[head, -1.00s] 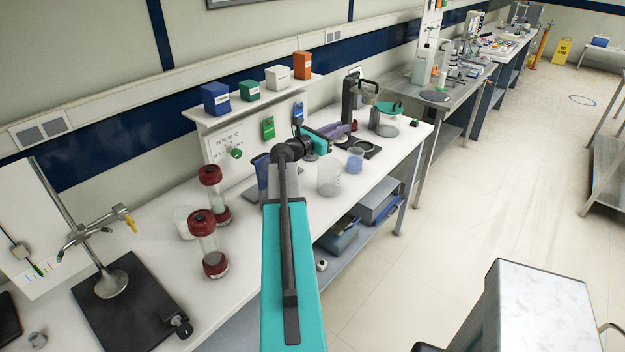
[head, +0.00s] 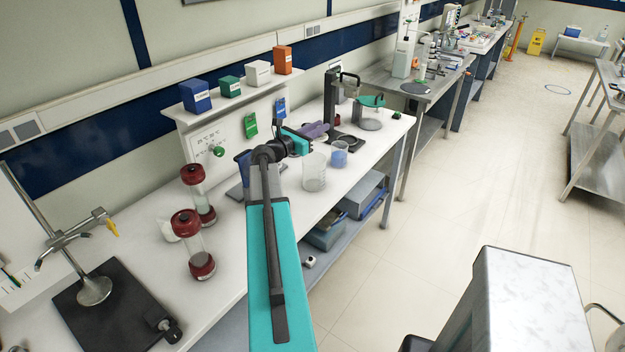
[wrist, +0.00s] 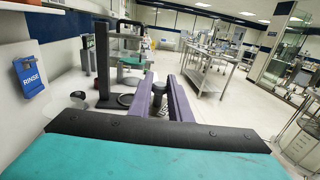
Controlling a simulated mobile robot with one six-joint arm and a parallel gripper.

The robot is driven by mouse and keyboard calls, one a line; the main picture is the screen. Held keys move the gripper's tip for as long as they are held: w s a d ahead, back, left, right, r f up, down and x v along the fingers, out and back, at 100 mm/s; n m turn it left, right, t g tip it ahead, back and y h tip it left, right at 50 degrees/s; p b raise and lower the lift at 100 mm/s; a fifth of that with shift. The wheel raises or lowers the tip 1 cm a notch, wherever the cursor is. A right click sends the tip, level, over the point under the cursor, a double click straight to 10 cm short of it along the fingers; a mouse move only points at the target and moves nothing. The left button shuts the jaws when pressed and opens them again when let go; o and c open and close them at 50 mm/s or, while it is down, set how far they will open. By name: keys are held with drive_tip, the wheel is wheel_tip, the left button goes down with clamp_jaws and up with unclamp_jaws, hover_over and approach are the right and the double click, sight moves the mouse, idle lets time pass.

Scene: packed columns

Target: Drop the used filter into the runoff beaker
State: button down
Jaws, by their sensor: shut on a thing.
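My gripper (head: 318,131) has purple fingers and is over the bench, above and behind the two beakers in the head view. In the wrist view the fingers (wrist: 159,84) are on either side of a small dark round piece (wrist: 158,87), perhaps the used filter; its details are too small to tell. A larger pale beaker (head: 314,173) stands upright on the bench. A smaller beaker with blue in it (head: 339,156) stands close to its right. I cannot tell which is the runoff beaker. The held piece is not clear in the head view.
Two red-capped columns (head: 192,240) stand left of my arm. A dark stand with a ring base (head: 333,105) and a green-topped device (head: 371,112) are at the bench's far end. A shelf (head: 225,105) with several coloured boxes runs along the wall. The aisle floor (head: 480,170) is clear.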

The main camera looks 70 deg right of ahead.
drive_tip(key=shift+f+b, duration=0.95)
drive_tip(key=shift+f, duration=0.9)
drive_tip(key=c, duration=1.6)
unclamp_jaws()
drive_tip(key=shift+o, duration=0.2)
drive_tip(key=shift+r, duration=0.15)
drive_tip(key=shift+r+b, duration=0.75)
drive_tip(key=shift+r, duration=0.85)
drive_tip(key=s+a+r+b, duration=0.1)
drive_tip(key=s+a+b, duration=0.3)
drive_tip(key=a, duration=0.8)
drive_tip(key=shift+s+a+b, duration=0.3)
drive_tip(key=shift+s, duration=0.15)
drive_tip(key=shift+b, duration=0.6)
drive_tip(key=b, duration=0.4)
drive_tip(key=shift+s+a+b, duration=0.1)
drive_tip(key=shift+a+b, duration=0.2)
drive_tip(key=shift+b, duration=0.1)
